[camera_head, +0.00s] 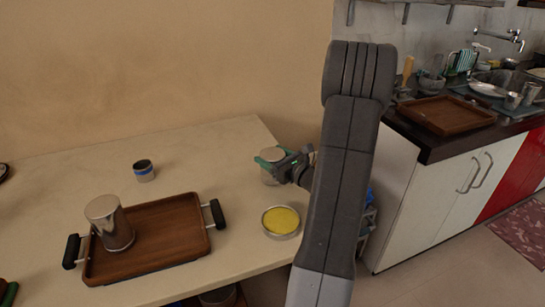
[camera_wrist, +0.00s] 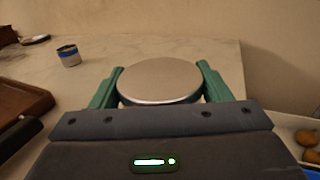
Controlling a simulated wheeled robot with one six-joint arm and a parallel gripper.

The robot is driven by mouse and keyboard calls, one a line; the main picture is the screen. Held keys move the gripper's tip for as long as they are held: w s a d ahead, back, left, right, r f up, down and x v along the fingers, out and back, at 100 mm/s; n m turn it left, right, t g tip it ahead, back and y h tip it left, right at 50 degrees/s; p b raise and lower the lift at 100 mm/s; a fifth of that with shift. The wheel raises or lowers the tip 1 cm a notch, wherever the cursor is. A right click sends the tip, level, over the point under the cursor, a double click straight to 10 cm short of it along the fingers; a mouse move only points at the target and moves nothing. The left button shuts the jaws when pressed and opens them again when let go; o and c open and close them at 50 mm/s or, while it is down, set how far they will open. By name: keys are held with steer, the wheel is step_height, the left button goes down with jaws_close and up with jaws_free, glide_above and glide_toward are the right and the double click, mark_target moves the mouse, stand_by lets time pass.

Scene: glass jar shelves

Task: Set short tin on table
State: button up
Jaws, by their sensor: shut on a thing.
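The short tin (camera_head: 271,154) is a silver cylinder with a flat, pale metal lid, near the table's right end. My gripper (camera_head: 274,163) has its green fingers on either side of it and is shut on it. In the wrist view the tin's round lid (camera_wrist: 159,80) lies level between the two green fingers of my gripper (camera_wrist: 160,85). The tin is upright, over the pale table (camera_head: 190,160). Its lower part is partly hidden, and I cannot tell whether its base touches the table.
A round dish with yellow contents (camera_head: 281,220) stands in front of the tin. A brown tray (camera_head: 165,240) with black handles holds a taller silver tin (camera_head: 109,222). A small blue-banded cup (camera_head: 144,171) stands behind the tray. Table between cup and gripper is clear.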

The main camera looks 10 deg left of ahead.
steer(key=shift+f+b, duration=0.55)
steer(key=shift+f, duration=0.1)
stand_by(0.3)
steer(key=o, duration=1.2)
steer(key=shift+o, duration=0.2)
steer(key=shift+d, duration=0.1)
steer(key=shift+v, duration=3.95)
steer(key=shift+s, duration=0.1)
